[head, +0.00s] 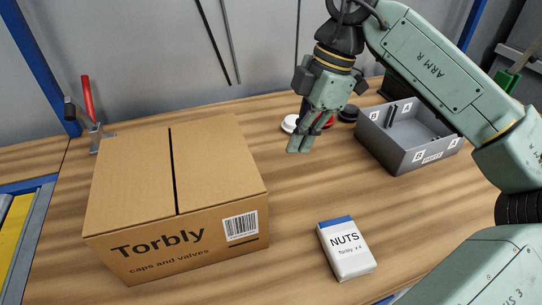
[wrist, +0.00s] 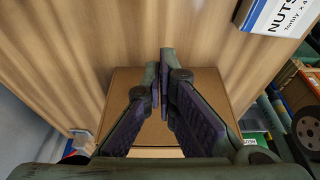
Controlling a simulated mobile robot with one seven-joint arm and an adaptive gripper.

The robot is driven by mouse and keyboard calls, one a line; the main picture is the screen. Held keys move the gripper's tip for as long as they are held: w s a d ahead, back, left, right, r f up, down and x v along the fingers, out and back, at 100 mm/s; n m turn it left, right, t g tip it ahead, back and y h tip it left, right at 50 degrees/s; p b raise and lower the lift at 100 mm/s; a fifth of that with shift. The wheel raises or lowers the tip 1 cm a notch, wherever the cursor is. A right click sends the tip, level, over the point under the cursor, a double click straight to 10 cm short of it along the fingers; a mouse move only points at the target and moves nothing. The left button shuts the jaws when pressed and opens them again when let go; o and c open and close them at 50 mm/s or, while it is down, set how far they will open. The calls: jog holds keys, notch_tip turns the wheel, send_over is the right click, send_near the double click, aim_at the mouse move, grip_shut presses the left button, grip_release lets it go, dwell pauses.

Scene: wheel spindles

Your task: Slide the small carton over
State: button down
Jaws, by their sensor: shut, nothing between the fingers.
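The small carton (head: 346,250) is a white box with a blue end, marked "NUTS". It lies flat on the wooden bench, at the front centre in the head view. Part of it shows in the wrist view (wrist: 285,14) at the top right corner. My gripper (head: 298,148) points down with its fingers closed and nothing between them. It is apart from the small carton, further back and a little left of it. In the wrist view my two fingers (wrist: 162,75) come together at the middle of the picture.
A large "Torbly" carton (head: 140,235) fills the bench's left side. A grey bin (head: 385,147) stands at the back right. White, red and black round parts lie behind my gripper. A red-handled clamp (head: 88,100) stands at the back left. Bench between the cartons (head: 290,205) is clear.

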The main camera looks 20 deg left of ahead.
jog(key=p+x, duration=0.1)
jog(key=x, duration=0.8)
jog(key=shift+s+f+p, duration=0.15)
jog(key=shift+f+p, duration=0.15)
jog(key=a, duration=0.1)
jog(key=s+a+p, duration=0.1)
jog(key=a, duration=0.1)
jog(key=shift+s+r, duration=0.1)
jog(key=shift+s, duration=0.25)
jog(key=shift+s+a, duration=0.15)
jog(key=shift+s, duration=0.05)
